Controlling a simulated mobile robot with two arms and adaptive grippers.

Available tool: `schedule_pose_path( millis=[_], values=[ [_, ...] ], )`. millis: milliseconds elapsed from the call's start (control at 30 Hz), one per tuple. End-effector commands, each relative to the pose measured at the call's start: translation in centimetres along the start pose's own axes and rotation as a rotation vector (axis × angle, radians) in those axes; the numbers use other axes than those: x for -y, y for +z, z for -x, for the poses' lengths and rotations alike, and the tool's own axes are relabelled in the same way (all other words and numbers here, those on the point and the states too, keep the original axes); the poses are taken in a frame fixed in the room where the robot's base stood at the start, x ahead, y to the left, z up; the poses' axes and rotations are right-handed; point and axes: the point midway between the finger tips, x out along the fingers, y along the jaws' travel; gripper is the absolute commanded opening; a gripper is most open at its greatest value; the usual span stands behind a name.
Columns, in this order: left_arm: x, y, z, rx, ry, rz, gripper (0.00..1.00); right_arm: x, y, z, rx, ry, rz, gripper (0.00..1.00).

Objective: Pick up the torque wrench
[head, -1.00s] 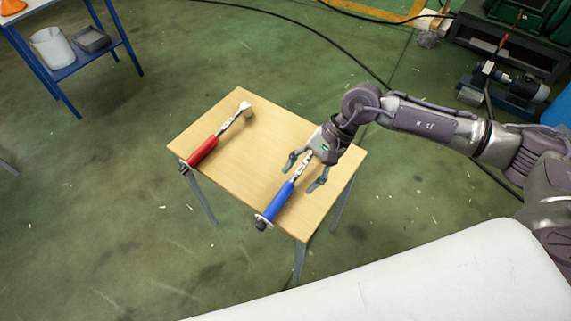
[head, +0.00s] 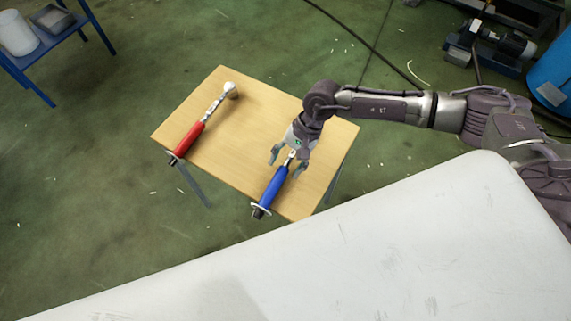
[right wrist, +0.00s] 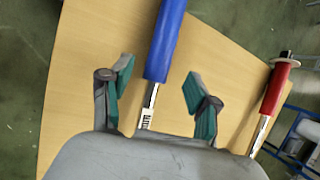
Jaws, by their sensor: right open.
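Two wrenches lie on a small wooden table (head: 240,140). The blue-handled wrench (head: 270,190) is on the right, its handle end past the near edge. The red-handled wrench (head: 190,138) is on the left, its head toward the far edge. My right gripper (head: 287,163) is open over the metal shaft of the blue-handled wrench, one finger on each side. In the right wrist view the blue handle (right wrist: 165,42) and shaft run between the open fingers (right wrist: 155,98), apart from both. The wrench head is hidden by my gripper body. My left gripper is not seen.
The red-handled wrench also shows at the right of the right wrist view (right wrist: 274,90). A blue shelf (head: 55,45) with a white bucket (head: 17,33) stands at the upper left. A motor (head: 500,40) and black cables are on the green floor at the upper right.

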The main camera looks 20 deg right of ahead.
Motion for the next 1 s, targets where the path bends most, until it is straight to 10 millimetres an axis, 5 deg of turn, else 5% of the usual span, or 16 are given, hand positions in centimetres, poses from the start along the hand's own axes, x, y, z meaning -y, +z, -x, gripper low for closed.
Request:
schedule_pose_path(
  millis=[200, 500, 867, 1000],
  values=[
    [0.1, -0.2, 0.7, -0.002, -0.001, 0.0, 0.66, -0.3, 0.2, -3.0, 0.001, 0.001, -0.002, 0.61],
    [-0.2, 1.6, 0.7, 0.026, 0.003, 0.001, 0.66, -0.3, 0.1, -3.6, -0.001, -0.001, -0.002, 0.61],
    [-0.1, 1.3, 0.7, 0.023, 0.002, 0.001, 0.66, -0.3, 0.2, -3.6, -0.001, 0.0, -0.002, 0.03],
    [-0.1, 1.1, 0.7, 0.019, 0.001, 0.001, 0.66, -0.3, 0.2, -3.6, -0.001, 0.0, -0.002, 0.0]
  ],
)
